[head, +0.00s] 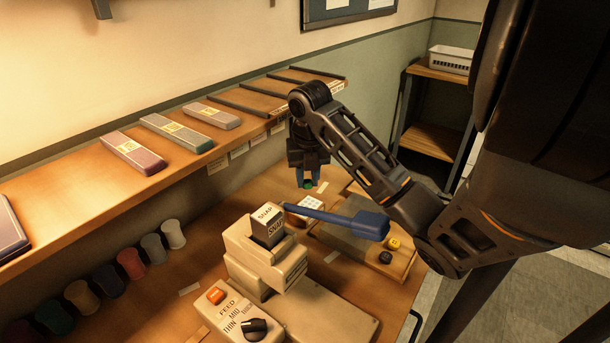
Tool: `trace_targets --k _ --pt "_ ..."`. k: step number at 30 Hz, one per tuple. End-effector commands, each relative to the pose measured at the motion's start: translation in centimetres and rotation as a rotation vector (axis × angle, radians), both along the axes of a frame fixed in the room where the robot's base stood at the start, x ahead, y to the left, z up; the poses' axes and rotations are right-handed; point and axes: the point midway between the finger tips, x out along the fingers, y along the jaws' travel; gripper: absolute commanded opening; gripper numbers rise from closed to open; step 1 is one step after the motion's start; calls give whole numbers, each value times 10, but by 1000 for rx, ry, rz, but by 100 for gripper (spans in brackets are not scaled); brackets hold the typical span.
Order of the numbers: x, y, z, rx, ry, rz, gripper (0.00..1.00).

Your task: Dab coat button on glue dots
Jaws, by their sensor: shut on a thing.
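A cream snap press (250,257) with a long blue lever (350,220) stands close in front. A feed control box (228,317) is nearer. A wooden tray (402,266) holds a yellow button (394,243) and a black button (385,257). Spools (172,234) line the wall under a shelf (75,187).

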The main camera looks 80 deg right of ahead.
Motion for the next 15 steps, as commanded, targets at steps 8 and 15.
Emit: trace_targets --k 8,15 --pt "0 1 -13 1 -1 1 4" --pt "0 0 -36 1 -1 0 4"
